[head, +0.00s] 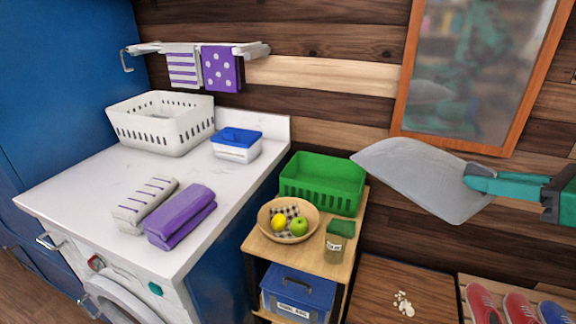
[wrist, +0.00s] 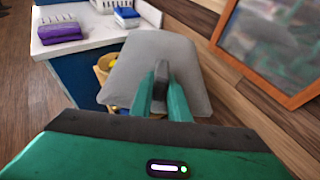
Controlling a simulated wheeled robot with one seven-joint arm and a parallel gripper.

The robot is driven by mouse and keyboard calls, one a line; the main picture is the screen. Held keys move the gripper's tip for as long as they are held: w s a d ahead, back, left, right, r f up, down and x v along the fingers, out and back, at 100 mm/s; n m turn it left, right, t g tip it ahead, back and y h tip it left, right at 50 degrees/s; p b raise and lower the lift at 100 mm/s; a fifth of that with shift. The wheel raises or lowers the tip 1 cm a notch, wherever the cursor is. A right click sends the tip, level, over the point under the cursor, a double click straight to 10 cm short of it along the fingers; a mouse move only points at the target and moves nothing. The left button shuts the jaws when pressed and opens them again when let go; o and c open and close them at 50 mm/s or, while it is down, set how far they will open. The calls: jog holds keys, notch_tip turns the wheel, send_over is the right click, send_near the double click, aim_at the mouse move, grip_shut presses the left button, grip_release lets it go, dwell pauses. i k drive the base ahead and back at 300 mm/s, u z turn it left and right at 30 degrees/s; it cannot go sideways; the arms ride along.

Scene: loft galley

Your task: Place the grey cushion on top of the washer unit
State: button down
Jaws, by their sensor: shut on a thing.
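The grey cushion (head: 415,180) hangs in the air at the right of the head view, in front of the wall and mirror. My gripper (head: 478,181) is shut on its right edge. In the wrist view the cushion (wrist: 165,60) spreads out ahead of my gripper (wrist: 163,85), its near edge between the teal fingers. The washer unit (head: 85,185) with its white top stands at the left, apart from the cushion. On its top are a white basket (head: 160,125), a blue-lidded box (head: 237,145), a striped rolled towel (head: 146,205) and a purple rolled towel (head: 181,216).
A wooden shelf stand (head: 262,245) beside the washer holds a green basket (head: 322,185), a fruit bowl (head: 288,220) and a jar (head: 337,242). A rail with towels (head: 200,65) is above the washer. The top's left-front and right-middle areas are clear.

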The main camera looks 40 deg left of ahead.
aim_at(121, 182)
jog(key=z, duration=0.8)
jog(key=k, duration=1.25)
jog(key=u, duration=2.05)
jog(key=i, duration=1)
